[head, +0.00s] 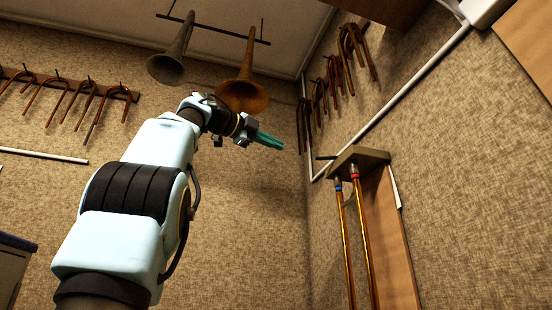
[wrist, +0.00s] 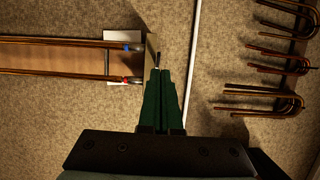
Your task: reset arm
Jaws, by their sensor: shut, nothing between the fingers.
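My gripper (head: 268,140) is raised in the middle of the head view, its green fingers pointing right toward the wall corner. In the wrist view the two green fingers of my gripper (wrist: 158,72) lie together with nothing between them. The fingers overlap the edge of a bracket in the wrist view; I cannot tell how far apart they are in depth. In the head view my gripper appears left of that bracket, with wall showing between them.
A wall bracket (head: 361,156) holds brass slide tubes (head: 366,240) with blue and red bands on a wooden board (head: 389,240). Bent tubes hang on the right wall (head: 355,45) and left wall (head: 66,95). Two horn bells (head: 242,93) (head: 167,67) hang behind my wrist.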

